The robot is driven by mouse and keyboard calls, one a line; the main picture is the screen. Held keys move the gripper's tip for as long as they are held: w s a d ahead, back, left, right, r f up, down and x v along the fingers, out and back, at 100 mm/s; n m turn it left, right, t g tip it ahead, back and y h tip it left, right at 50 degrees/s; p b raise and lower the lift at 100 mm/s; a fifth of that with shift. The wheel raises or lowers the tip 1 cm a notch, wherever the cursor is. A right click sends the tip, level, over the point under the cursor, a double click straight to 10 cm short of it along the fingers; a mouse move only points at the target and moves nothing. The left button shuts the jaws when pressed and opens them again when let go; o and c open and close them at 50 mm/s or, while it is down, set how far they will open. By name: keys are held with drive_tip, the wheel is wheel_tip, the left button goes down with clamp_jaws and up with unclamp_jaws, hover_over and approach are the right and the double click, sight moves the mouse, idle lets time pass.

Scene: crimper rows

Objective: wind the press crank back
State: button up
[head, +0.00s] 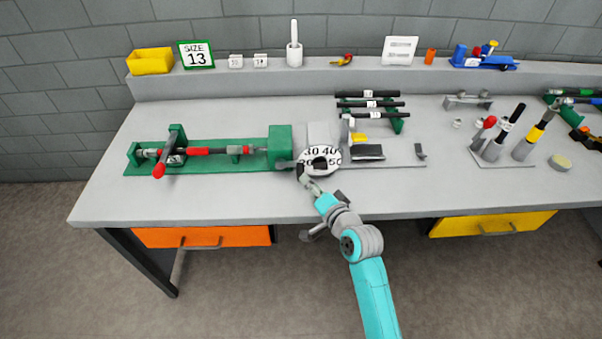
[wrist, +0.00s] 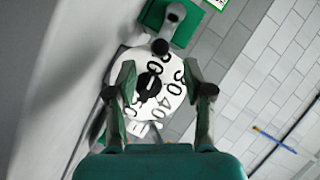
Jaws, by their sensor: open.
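The green press (head: 210,145) lies along the left of the bench, with a red-ended bar and a cross handle at its left. A white numbered dial (head: 332,168) stands at its right end. The dial also shows in the wrist view (wrist: 172,85), with a black hub. A grey crank arm with a dark knob (wrist: 160,46) shows just above the dial, against a green block. My gripper (head: 306,181) is in front of the dial. In the wrist view its fingers (wrist: 158,75) are spread, apart from the knob, with nothing held between them.
A rack of black bars (head: 370,104) and a small grey plate with a yellow piece stand right of the dial. Upright tools (head: 510,130) stand farther right. The bench front left is clear.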

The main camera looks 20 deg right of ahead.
sight(301, 173)
drive_tip(key=x, duration=0.7)
drive_tip(key=shift+c, duration=0.3)
clamp_jaws()
